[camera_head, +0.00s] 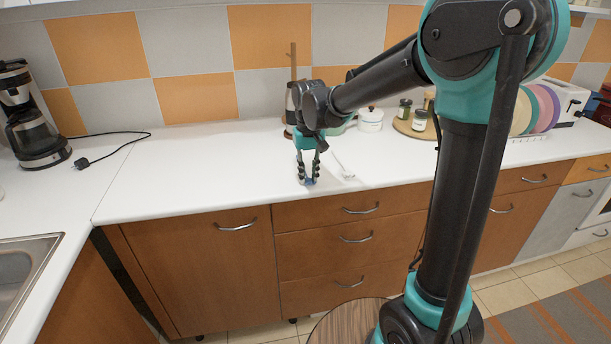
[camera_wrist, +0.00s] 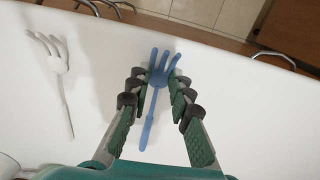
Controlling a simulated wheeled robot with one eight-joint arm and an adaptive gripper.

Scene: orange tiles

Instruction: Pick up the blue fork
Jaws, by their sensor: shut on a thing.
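The blue fork (camera_wrist: 159,77) has a hand-like head with spread tines and a thin handle. In the wrist view it lies between the fingertips of my gripper (camera_wrist: 157,82), its tines toward the counter's front edge and its handle back toward my palm. My gripper is shut on the fork's head. In the head view my gripper (camera_head: 309,178) points down at the counter near its front edge, with a bit of blue (camera_head: 308,182) at its tips. I cannot tell whether the fork still touches the counter.
A white fork (camera_wrist: 55,63) lies left of the blue one in the wrist view, on the white counter (camera_head: 200,180). Behind my gripper stand a white pot (camera_head: 370,120) and a round board with jars (camera_head: 414,128). A coffee maker (camera_head: 33,125) and sink (camera_head: 25,270) are left.

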